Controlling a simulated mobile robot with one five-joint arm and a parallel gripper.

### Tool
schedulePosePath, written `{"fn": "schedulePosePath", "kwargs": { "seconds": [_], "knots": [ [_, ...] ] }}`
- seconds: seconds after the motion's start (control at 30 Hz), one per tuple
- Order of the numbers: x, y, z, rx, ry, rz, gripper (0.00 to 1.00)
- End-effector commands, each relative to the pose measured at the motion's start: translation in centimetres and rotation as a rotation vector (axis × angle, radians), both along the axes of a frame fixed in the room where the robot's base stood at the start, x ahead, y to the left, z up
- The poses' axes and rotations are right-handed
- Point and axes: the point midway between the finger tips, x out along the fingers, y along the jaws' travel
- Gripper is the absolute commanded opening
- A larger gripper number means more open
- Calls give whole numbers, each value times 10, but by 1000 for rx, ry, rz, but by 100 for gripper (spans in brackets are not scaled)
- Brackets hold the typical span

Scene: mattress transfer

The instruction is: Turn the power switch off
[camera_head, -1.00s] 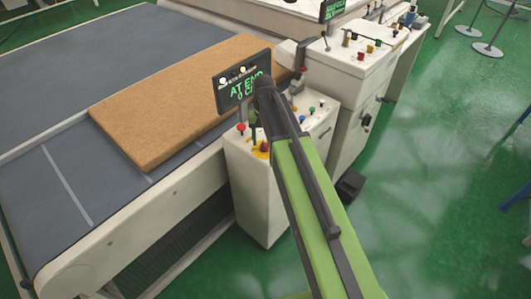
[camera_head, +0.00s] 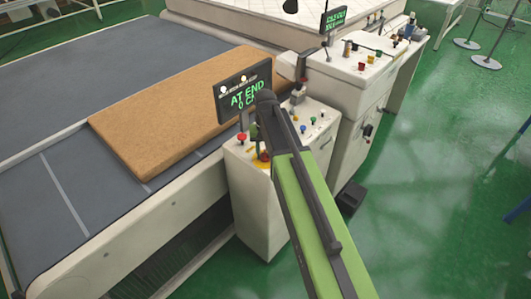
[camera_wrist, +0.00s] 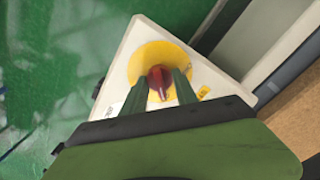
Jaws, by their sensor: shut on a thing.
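The power switch is a red rotary knob (camera_wrist: 159,80) on a round yellow plate (camera_wrist: 150,55), on top of the white control cabinet (camera_head: 257,205). In the wrist view my gripper (camera_wrist: 162,84) has its two dark green fingers on either side of the knob, shut on it. In the head view my gripper (camera_head: 259,145) reaches down over the front corner of the cabinet top. There the knob is partly hidden by my arm, with some of the yellow plate showing.
A display reading "AT END" (camera_head: 244,95) stands beside my gripper. A red mushroom button (camera_head: 241,137) and several small coloured buttons share the cabinet top. A brown mattress slab (camera_head: 165,105) lies on the grey conveyor (camera_head: 60,160). A second white console (camera_head: 365,70) stands behind. Green floor is open at right.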

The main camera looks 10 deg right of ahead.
Motion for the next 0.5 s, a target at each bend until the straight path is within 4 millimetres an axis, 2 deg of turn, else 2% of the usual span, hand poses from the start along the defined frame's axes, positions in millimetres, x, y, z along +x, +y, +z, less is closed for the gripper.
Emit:
{"fn": "schedulePosePath", "kwargs": {
  "seconds": [0.27, 0.5],
  "knots": [
    [0, 0, 0, -3, -1, 63, 0],
    [0, 1, 0, -3, 0, 231, 0]
  ]
}}
